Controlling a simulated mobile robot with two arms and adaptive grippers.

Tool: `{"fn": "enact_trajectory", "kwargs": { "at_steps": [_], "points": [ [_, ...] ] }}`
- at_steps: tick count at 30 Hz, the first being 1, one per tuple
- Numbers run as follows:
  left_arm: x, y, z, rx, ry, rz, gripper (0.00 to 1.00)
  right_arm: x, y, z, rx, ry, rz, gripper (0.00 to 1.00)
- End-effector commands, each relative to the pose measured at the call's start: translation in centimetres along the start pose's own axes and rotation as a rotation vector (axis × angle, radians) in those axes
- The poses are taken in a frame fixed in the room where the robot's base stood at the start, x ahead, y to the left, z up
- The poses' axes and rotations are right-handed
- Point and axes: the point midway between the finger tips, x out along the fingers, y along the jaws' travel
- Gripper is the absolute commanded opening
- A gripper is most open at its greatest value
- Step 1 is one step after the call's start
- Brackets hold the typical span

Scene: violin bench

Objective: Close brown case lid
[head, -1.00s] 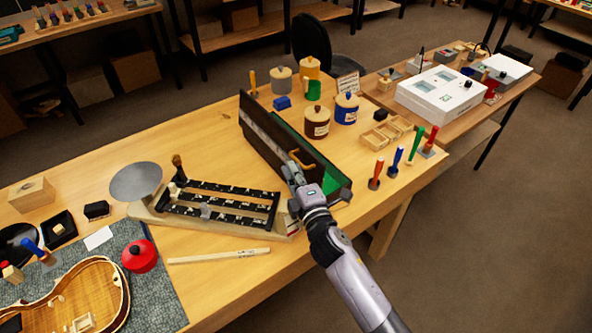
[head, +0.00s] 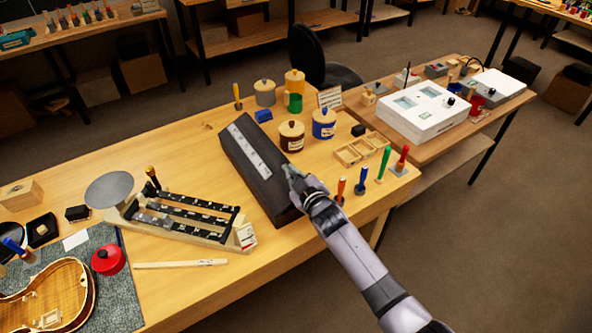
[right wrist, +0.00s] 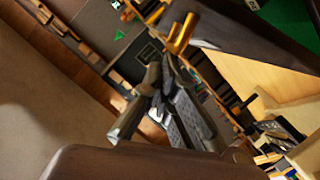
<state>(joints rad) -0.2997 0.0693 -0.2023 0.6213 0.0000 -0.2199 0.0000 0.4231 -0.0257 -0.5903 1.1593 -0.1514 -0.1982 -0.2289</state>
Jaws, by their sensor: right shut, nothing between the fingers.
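The brown case (head: 268,180) is a long dark box on the bench. Its lid lies down over it, with a pale strip (head: 250,150) along the top. No green lining shows in the head view; whether the lid is fully flush I cannot tell. My right gripper (head: 290,178) is shut and empty at the case's right long side, by the lid. In the right wrist view its fingers (right wrist: 165,100) are near a brass handle (right wrist: 181,34) on a dark edge (right wrist: 225,30). A green patch (right wrist: 293,22) shows beyond that edge. My left gripper is out of view.
Upright tools with coloured handles (head: 361,181) stand to the right, near my arm. A violin (head: 45,295) lies at lower left.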

Motion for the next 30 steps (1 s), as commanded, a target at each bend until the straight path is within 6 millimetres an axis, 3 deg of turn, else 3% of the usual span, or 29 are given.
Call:
{"fn": "enact_trajectory", "kwargs": {
  "at_steps": [5, 15, 30],
  "points": [
    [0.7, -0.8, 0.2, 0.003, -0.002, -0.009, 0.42, 0.6, 0.4, 2.0, 0.138, -0.001, -0.039, 0.0],
    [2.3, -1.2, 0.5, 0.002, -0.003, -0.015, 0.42, 1.3, 0.6, 4.6, 0.133, -0.001, -0.037, 0.0],
    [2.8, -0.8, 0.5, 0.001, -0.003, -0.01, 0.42, 1.5, 0.7, 5.3, 0.133, 0.001, -0.037, 0.0]
  ]
}}
